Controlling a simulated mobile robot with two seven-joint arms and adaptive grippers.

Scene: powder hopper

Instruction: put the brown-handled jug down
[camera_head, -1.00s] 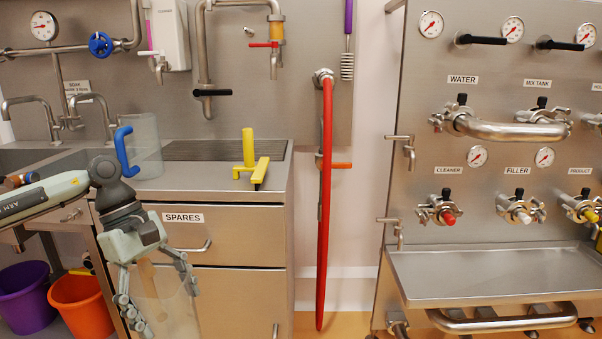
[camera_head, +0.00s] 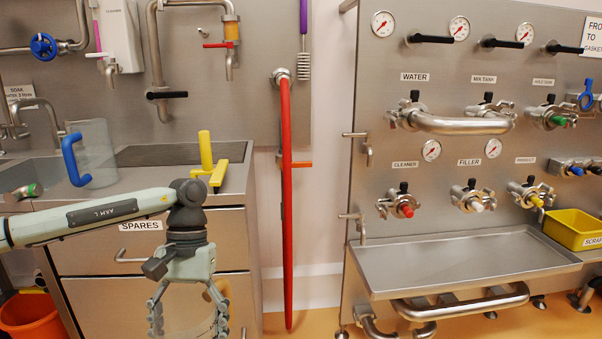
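My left gripper (camera_head: 188,318) hangs pointing down in front of the drawer unit at lower left. Its fingers are around the brown-handled jug (camera_head: 190,309), a clear vessel that is hard to make out against the drawers. Only a little of its tan-brown handle shows by the right finger, and its lower part is cut off by the bottom edge of the picture. The jug is held in the air, below the counter top. My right gripper is not in view.
A clear jug with a blue handle (camera_head: 96,157) and a yellow tool (camera_head: 209,164) stand on the steel counter (camera_head: 150,184). A red hose (camera_head: 287,200) hangs right of it. The steel tray shelf (camera_head: 460,262) under the valve panel is bare. A yellow bin (camera_head: 575,229) sits at right.

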